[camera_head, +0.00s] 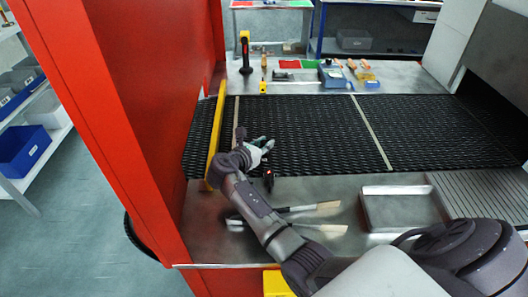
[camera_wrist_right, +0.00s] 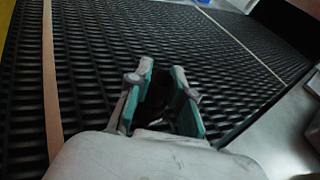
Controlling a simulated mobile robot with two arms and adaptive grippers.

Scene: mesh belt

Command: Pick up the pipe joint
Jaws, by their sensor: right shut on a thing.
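My right gripper (camera_head: 266,146) is low over the near left part of the black mesh belt (camera_head: 330,135). In the right wrist view the gripper (camera_wrist_right: 160,95) has its two teal-lined fingers on either side of a dark thing (camera_wrist_right: 153,103), and is shut on it. This dark thing is probably the pipe joint, but its shape is mostly hidden between the fingers and in shadow. In the head view I cannot make it out. My left gripper is not in view.
A yellow rail (camera_head: 216,135) and a red panel (camera_head: 150,100) stand close on the left. Brushes (camera_head: 325,206) and an empty metal tray (camera_head: 402,208) lie on the near ledge. A scanner (camera_head: 245,52) and a blue box (camera_head: 333,75) stand beyond the belt. The belt's right part is clear.

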